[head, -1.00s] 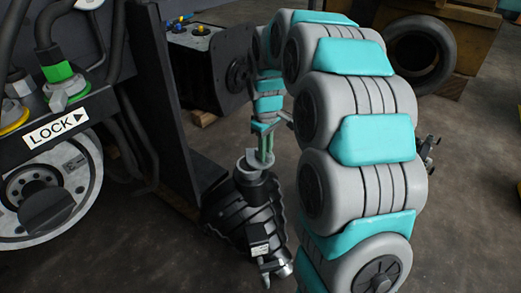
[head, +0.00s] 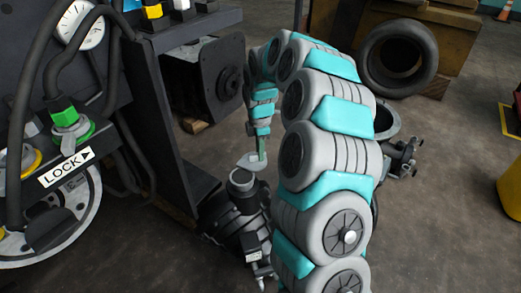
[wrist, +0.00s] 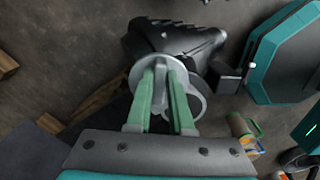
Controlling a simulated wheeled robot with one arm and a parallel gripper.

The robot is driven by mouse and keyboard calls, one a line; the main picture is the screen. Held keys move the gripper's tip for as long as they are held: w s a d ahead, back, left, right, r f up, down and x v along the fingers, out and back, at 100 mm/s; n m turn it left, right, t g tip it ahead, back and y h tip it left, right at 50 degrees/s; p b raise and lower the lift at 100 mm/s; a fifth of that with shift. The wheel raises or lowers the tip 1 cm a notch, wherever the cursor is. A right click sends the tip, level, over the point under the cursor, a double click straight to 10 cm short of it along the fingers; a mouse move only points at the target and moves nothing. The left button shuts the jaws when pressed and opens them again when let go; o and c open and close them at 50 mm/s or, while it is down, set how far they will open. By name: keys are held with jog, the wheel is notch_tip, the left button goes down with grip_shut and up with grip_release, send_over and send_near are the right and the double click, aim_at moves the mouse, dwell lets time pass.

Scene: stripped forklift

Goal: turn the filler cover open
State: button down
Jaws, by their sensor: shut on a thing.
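The filler cover (head: 246,162) is a pale grey disc at the tip of my gripper (head: 262,155). The dark round mouth of the black ribbed filler neck (head: 243,181) shows just below the cover, in the middle of the head view. In the wrist view my green fingers (wrist: 162,75) are shut on the cover (wrist: 137,74), whose grey disc shows around their tips. The black filler body (wrist: 185,40) lies behind it there. The fingers hide the part that they grip, and I cannot tell whether the cover touches the neck.
The dark machine panel with the LOCK label (head: 67,167) stands at the left. A black upright plate (head: 160,110) is close to the filler's left. A tyre (head: 398,58) leans on wooden crates at the back right.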

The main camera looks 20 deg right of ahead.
jog(key=shift+w+a+n+p, duration=0.15)
jog(key=shift+w+n+p, duration=0.6)
jog(key=shift+n, duration=0.45)
jog(key=shift+w+a+n+p, duration=0.15)
jog(key=shift+w+n+p, duration=0.5)
jog(key=shift+n, duration=0.55)
jog(key=shift+w, duration=0.1)
jog(key=c, duration=0.8)
grip_release()
jog(key=shift+r, duration=0.1)
notch_tip(320, 180, up, 8)
jog(key=shift+b, duration=0.3)
